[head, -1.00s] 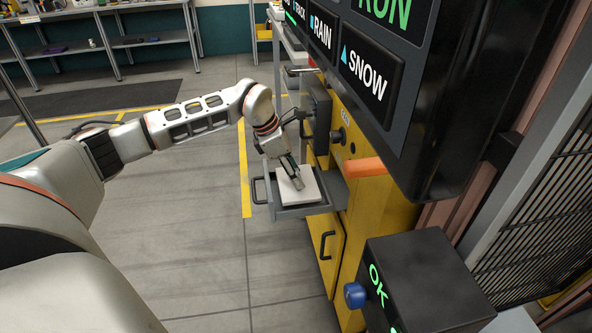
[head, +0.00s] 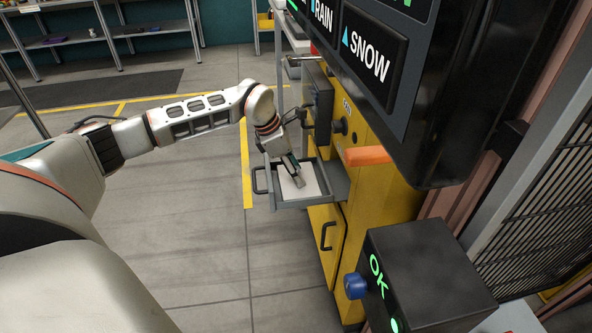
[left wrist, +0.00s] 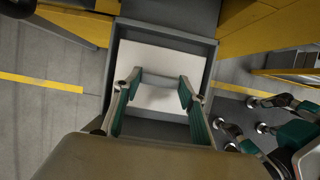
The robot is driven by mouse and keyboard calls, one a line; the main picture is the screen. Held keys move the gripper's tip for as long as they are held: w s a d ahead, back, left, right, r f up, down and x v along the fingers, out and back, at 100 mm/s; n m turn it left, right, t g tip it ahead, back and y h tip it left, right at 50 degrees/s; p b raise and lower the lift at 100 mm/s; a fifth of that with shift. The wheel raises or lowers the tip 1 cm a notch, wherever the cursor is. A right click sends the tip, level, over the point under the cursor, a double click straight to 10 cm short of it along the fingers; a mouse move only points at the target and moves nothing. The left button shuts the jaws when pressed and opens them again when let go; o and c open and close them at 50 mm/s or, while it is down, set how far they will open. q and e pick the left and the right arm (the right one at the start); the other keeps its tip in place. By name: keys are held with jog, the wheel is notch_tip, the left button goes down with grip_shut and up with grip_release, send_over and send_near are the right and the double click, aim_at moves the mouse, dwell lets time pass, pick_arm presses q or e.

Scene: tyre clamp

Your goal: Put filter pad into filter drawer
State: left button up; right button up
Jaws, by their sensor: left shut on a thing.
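The filter pad, a white square slab (head: 312,177), lies flat inside the grey filter drawer (head: 285,205), within its rim. In the left wrist view the pad (left wrist: 155,60) is inside the drawer walls (left wrist: 212,50). My left gripper (head: 299,183) is over the pad, pointing down, and shut on it. In the left wrist view its two fingers (left wrist: 160,92) hold a raised white part in the pad's middle. The fingers hide part of the pad. My right gripper (left wrist: 240,124) seems to show at the lower right of the left wrist view. Its jaw state is unclear.
The drawer sticks out from a yellow cabinet (head: 385,215) with a lower door handle (head: 327,236). A black panel with RAIN and SNOW signs (head: 372,55) hangs above. A black OK box (head: 425,270) with a blue knob stands nearer. Floor left of the drawer is clear.

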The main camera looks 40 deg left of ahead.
pick_arm(q)
jog(key=o, duration=1.2)
jog(key=shift+r, duration=0.1)
